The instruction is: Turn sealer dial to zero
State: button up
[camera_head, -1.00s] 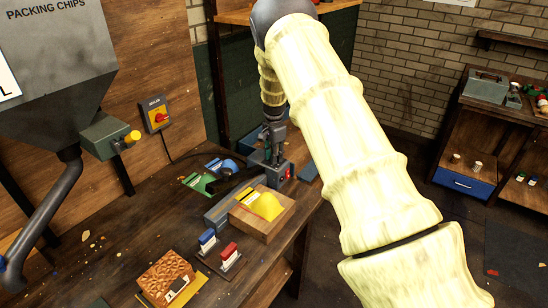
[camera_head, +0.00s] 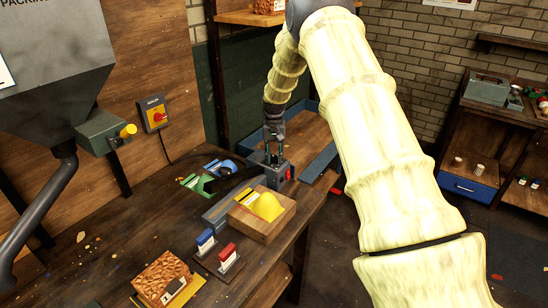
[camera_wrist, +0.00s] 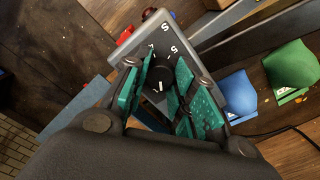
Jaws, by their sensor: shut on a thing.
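The sealer (camera_head: 232,205) is a long blue-grey machine near the right edge of the bench, with a grey end box. In the wrist view its grey sloped panel (camera_wrist: 198,38) has white markings around a round black dial (camera_wrist: 158,76). A white mark shows on the dial's near side; which marking it lines up with I cannot tell. My gripper (camera_head: 275,158) points down onto the box. In the wrist view its green-padded fingers (camera_wrist: 160,92) are closed on either side of the dial, which is partly hidden between them.
A wooden box with a yellow heap (camera_head: 262,210) stands beside the sealer. Blue and red stamps (camera_head: 218,252) stand nearer. Blue and green pouches (camera_head: 200,184) lie behind the sealer. A wall switch box (camera_head: 154,114) has a red knob. A blue-edged tray (camera_head: 318,160) lies beyond.

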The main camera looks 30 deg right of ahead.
aim_at(274, 157)
jog(key=n, duration=0.6)
jog(key=shift+r+b, duration=0.1)
jog(key=shift+b, duration=0.3)
jog(key=shift+n, duration=0.4)
jog(key=o, duration=1.1)
jog(key=shift+c, duration=0.2)
notch_tip(274, 157, up, 12)
